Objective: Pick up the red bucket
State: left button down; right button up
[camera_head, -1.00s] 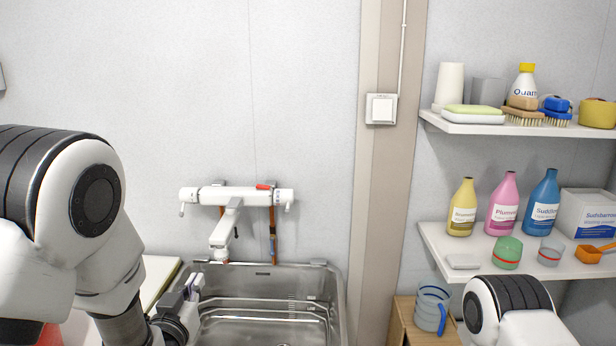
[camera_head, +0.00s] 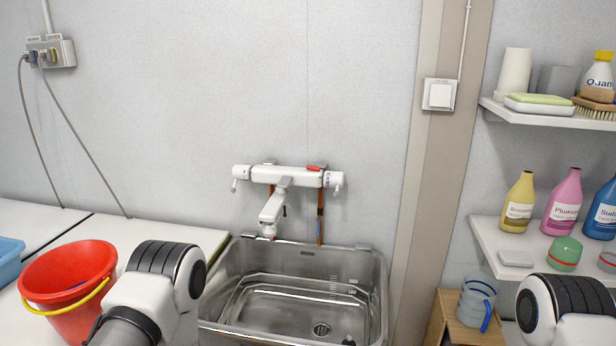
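The red bucket (camera_head: 66,277) stands on the white counter at the lower left of the head view. Its yellow handle hangs down along the front side. My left arm comes up just right of the bucket and covers part of its right side. My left gripper is out of the frame. My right arm shows at the lower right corner, and its gripper is also out of the frame.
The steel sink (camera_head: 302,290) with a white wall tap (camera_head: 287,180) is right of the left arm. A blue tub (camera_head: 8,262) sits left of the bucket. Shelves with bottles (camera_head: 518,202) and a blue-rimmed jug (camera_head: 478,303) are at the right.

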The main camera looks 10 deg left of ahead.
aim_at(68, 284)
jog(key=u, duration=1.6)
